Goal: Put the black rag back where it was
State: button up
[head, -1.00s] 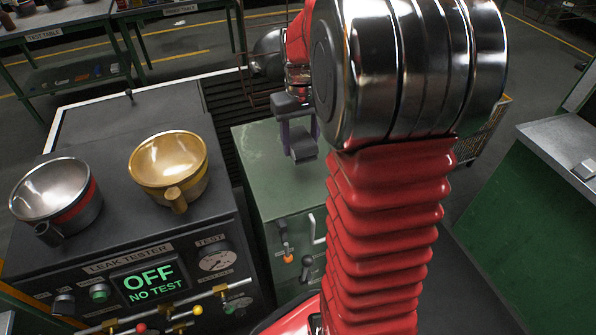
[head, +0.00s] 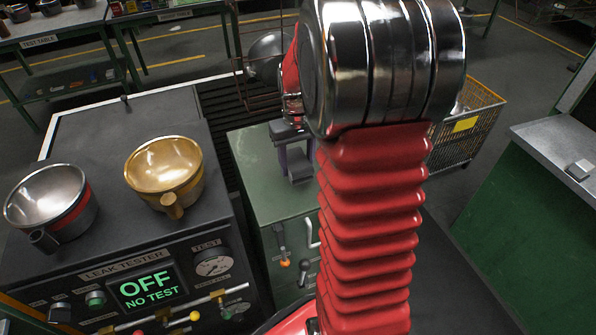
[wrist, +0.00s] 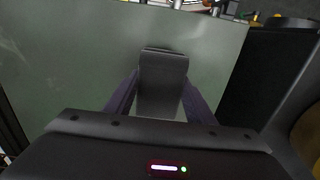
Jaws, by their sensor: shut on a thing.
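The black rag (head: 299,168) looks like a dark grey, flat, folded piece. My gripper (head: 293,152) has purple fingers and is shut on it, over the top of the green cabinet (head: 262,185). In the wrist view the rag (wrist: 163,75) sits between the two fingers of my gripper (wrist: 160,98), with the green cabinet top (wrist: 75,60) beneath. I cannot tell whether the rag touches the cabinet top. My arm hides part of the cabinet's right side.
Left of the cabinet stands the leak tester (head: 95,125), its screen reading OFF, NO TEST. It bears a silver pot (head: 48,195) and a gold pot (head: 165,170). A wire basket (head: 484,115) and a green bench (head: 540,190) stand right. A metal pan (head: 268,48) is behind my gripper.

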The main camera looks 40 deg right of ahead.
aim_at(297, 161)
jog(key=shift+f, duration=1.85)
jog(key=shift+f, duration=0.1)
jog(key=o, duration=1.3)
jog(key=shift+o, duration=0.2)
notch_tip(297, 161, up, 12)
jog(key=shift+r, duration=0.1)
